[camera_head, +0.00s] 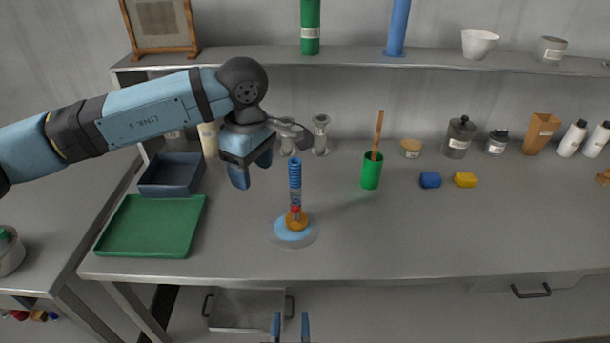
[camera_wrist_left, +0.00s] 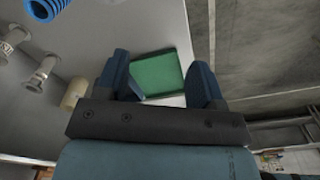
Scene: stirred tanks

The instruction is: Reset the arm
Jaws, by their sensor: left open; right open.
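My left arm reaches in from the left in the head view. My left gripper (camera_head: 252,176) is open and empty, held in the air above the table, left of the clear column with a blue coil (camera_head: 295,175). In the left wrist view the open fingers of my left gripper (camera_wrist_left: 168,85) stand apart, with the green tray (camera_wrist_left: 160,72) seen between them. My right gripper (camera_head: 290,326) shows only as two fingertips at the bottom edge of the head view, apart and with nothing between them, in front of the table.
The column stands on a round base (camera_head: 293,236). The green tray (camera_head: 150,226) and a dark blue bin (camera_head: 172,174) lie left. A green cup (camera_head: 371,172) with a wooden stick, a blue block (camera_head: 430,180) and a yellow block (camera_head: 465,180) stand right. The front right tabletop is clear.

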